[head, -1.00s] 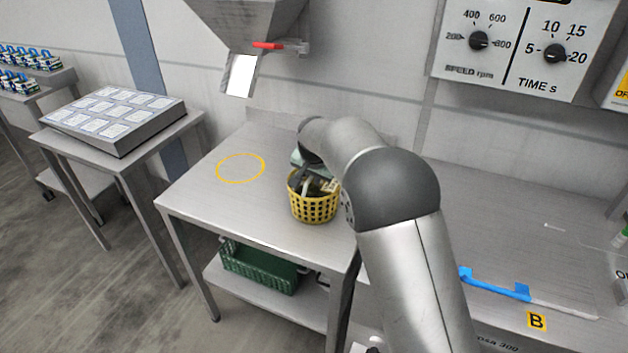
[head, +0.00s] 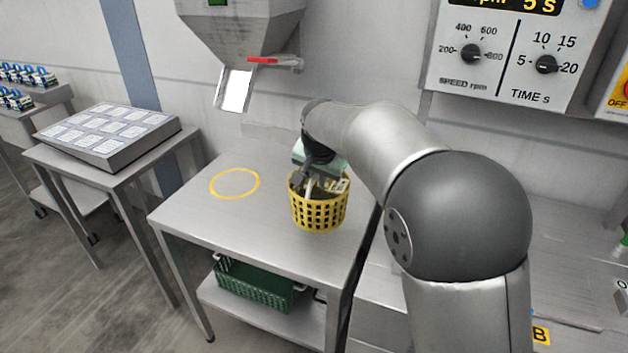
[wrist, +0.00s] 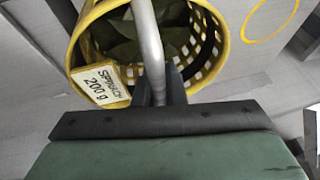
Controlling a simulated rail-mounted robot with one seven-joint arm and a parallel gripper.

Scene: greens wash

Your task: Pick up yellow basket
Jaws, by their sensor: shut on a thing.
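The yellow basket (head: 319,214) is over the steel table (head: 200,215), at its right part in the head view. A grey handle bar (wrist: 149,45) crosses above the leaves. My gripper (wrist: 160,90) is shut on this handle; in the head view it (head: 318,180) is at the basket's top, partly hidden. I cannot tell whether the basket's bottom touches the table.
A yellow ring (head: 235,184) is marked on the bare tabletop left of the basket. A hopper chute (head: 235,90) with a red lever hangs above the table's back. A green crate (head: 255,285) is on the shelf below. A control panel (head: 510,60) is at upper right.

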